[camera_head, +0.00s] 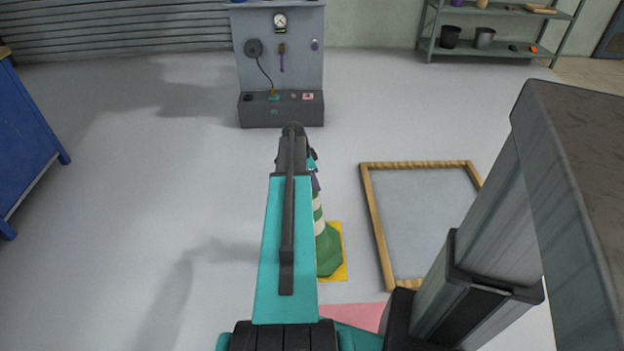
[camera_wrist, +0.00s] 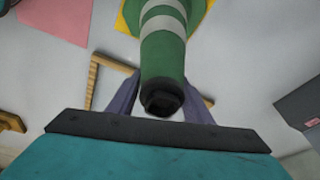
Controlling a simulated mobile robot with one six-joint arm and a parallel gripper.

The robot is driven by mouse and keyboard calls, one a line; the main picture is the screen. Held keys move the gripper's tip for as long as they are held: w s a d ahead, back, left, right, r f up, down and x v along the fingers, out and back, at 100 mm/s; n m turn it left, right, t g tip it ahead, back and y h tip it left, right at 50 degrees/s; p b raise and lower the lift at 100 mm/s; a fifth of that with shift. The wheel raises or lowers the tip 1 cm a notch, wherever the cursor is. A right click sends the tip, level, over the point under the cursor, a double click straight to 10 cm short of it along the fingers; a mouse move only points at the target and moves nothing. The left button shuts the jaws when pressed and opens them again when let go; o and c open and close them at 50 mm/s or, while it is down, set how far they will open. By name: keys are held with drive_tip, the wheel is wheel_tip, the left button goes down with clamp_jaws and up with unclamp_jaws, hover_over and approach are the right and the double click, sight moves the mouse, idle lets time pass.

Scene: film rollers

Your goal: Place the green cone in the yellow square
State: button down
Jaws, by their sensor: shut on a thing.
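The green cone (camera_head: 327,252) with white bands is partly hidden behind my arm in the head view. In the wrist view the cone (camera_wrist: 163,60) has its dark tip towards the camera. My gripper (camera_head: 314,178) is at its upper part, and the purple fingers (camera_wrist: 160,92) are shut on it, one on each side. The yellow square (camera_head: 340,272) shows at the right of and below the cone's base; it also shows behind the cone in the wrist view (camera_wrist: 124,22). The base overlaps the square in both views. I cannot tell whether it touches the floor.
A pink patch (camera_head: 352,316) lies on the floor nearer to me. A wooden-framed grey area (camera_head: 376,222) is at the right. A grey panel stand (camera_head: 281,110) is at the back, a blue cabinet (camera_head: 28,140) at the left. The floor at the left is clear.

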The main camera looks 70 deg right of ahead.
drive_tip(key=c, duration=0.9)
unclamp_jaws()
drive_tip(key=shift+f, duration=0.1)
drive_tip(key=p+v, duration=0.1)
drive_tip(key=v, duration=1.1)
